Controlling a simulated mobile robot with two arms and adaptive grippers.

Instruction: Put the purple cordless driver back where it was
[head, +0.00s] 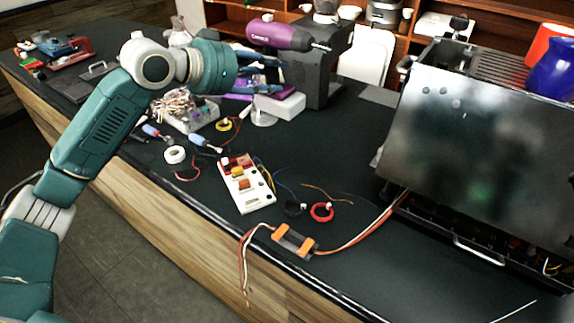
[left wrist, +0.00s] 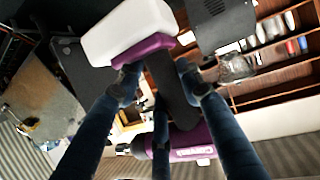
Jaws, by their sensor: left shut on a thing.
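The purple cordless driver (head: 278,35) is upright in the head view, its chuck pointing right and its white-and-purple base (head: 281,106) low down near the bench top. My left gripper (head: 268,75) comes in from the left and is shut on the driver's dark handle, between body and base. In the left wrist view, my left gripper's fingers (left wrist: 160,82) lie on both sides of the handle, with the driver's body (left wrist: 185,146) below and its base at the top. I cannot tell whether the base touches the bench. My right gripper is not in view.
A dark machine (head: 318,72) stands close behind the driver. A tray of wires (head: 187,108), a white tape roll (head: 174,155) and a white switch panel (head: 246,186) lie nearer.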

